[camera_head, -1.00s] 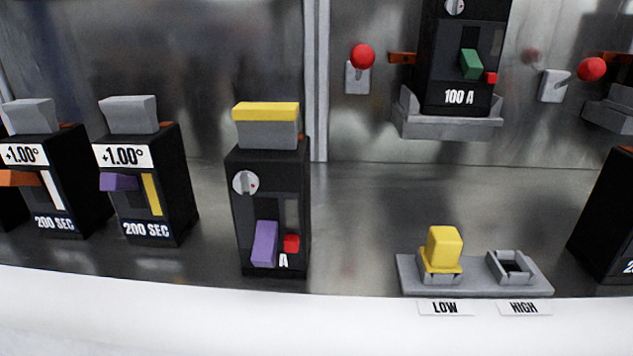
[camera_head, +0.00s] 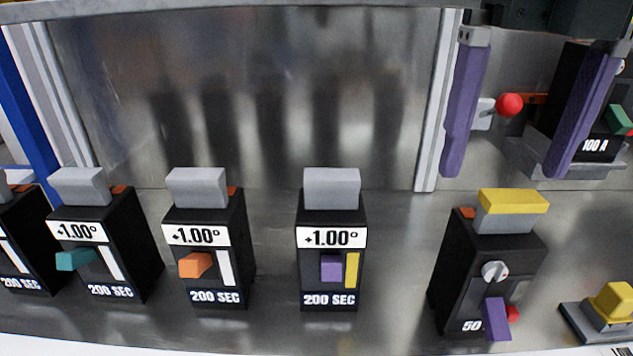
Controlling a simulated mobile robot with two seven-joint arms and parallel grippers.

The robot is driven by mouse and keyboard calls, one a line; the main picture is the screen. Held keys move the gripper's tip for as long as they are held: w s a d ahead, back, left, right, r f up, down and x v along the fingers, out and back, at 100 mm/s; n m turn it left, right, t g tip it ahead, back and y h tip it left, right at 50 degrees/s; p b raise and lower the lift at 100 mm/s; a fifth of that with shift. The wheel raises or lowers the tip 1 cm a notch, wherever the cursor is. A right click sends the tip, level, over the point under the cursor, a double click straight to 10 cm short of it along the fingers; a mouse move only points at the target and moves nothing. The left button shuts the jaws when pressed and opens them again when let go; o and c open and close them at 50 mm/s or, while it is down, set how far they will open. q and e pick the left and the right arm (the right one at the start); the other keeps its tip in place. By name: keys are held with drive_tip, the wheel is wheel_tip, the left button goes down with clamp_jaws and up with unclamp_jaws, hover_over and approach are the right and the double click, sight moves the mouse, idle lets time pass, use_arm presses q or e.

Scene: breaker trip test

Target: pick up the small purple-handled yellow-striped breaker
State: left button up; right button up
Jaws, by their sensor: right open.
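The small breaker (camera_head: 331,282) with a purple handle and a yellow stripe stands upright on the metal shelf, just right of the picture's middle. It has a grey top, a "+1.00°" label and a "200 SEC" label. My right gripper (camera_head: 507,170) hangs in from the top right, its two purple fingers wide apart and empty. It is above and to the right of the small breaker, apart from it. In the picture it overlaps the 100 A breaker and a red-knobbed lever behind. My left gripper is not in view.
A larger breaker (camera_head: 460,262) with a yellow top and purple handle stands to the right. Small breakers with an orange handle (camera_head: 196,264) and a teal handle (camera_head: 76,259) stand to the left. A yellow block (camera_head: 614,302) sits at the lower right. Bare shelf separates the breakers.

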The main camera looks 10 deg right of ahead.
sight(508, 194)
drive_tip(key=f, duration=0.3)
drive_tip(key=d+f, duration=0.1)
drive_tip(key=shift+s+f, duration=0.2)
drive_tip(key=shift+s, duration=0.1)
wheel_tip(508, 194, down, 5)
drive_tip(key=shift+d+f+p, duration=0.1)
drive_tip(key=shift+d+p, duration=0.05)
drive_tip(key=shift+p, duration=0.6)
drive_tip(key=shift+c, duration=0.4)
clamp_jaws()
